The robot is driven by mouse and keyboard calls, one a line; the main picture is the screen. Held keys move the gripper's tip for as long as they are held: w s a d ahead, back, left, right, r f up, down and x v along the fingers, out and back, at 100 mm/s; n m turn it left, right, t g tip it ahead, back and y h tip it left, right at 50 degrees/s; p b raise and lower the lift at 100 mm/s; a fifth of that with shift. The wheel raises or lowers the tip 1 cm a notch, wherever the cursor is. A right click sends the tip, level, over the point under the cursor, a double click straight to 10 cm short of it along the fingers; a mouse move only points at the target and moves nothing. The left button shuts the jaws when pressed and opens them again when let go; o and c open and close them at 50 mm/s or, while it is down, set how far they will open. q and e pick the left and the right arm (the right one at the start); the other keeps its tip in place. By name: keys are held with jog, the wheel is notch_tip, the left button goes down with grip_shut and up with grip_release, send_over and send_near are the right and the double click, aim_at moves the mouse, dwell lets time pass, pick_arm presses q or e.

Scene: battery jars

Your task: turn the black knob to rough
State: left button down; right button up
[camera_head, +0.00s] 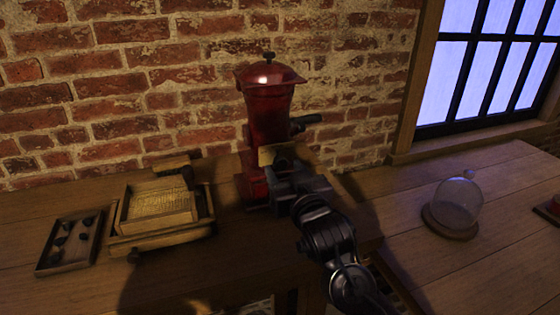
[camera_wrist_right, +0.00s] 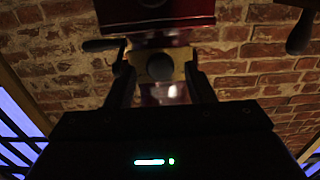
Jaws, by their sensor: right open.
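A tall red machine (camera_head: 268,105) with a domed lid stands on the wooden table against the brick wall. A brass plate (camera_head: 267,156) shows on its front, and also in the right wrist view (camera_wrist_right: 177,57). The round black knob (camera_wrist_right: 160,67) sits in front of this plate. My right gripper (camera_wrist_right: 160,80) is open, with one finger on each side of the knob; I cannot tell whether they touch it. In the head view my right gripper (camera_head: 288,176) hides the knob and the machine's lower front. Any markings on the plate are unreadable. My left gripper is not in view.
A black side handle (camera_head: 306,120) sticks out right of the red machine. To its left stand a wooden box device (camera_head: 160,238) and a shallow tray (camera_head: 53,268) with several dark pieces. A glass dome (camera_head: 457,202) stands on the right-hand table, near the window.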

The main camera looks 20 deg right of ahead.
aim_at(281, 167)
jog(key=w, duration=0.2)
jog(key=shift+w, duration=0.3)
jog(key=shift+w+a+f, duration=0.1)
jog(key=shift+w, duration=0.3)
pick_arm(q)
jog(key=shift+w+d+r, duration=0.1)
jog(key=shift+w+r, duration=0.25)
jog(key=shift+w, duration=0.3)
pick_arm(e)
jog(key=c, duration=0.9)
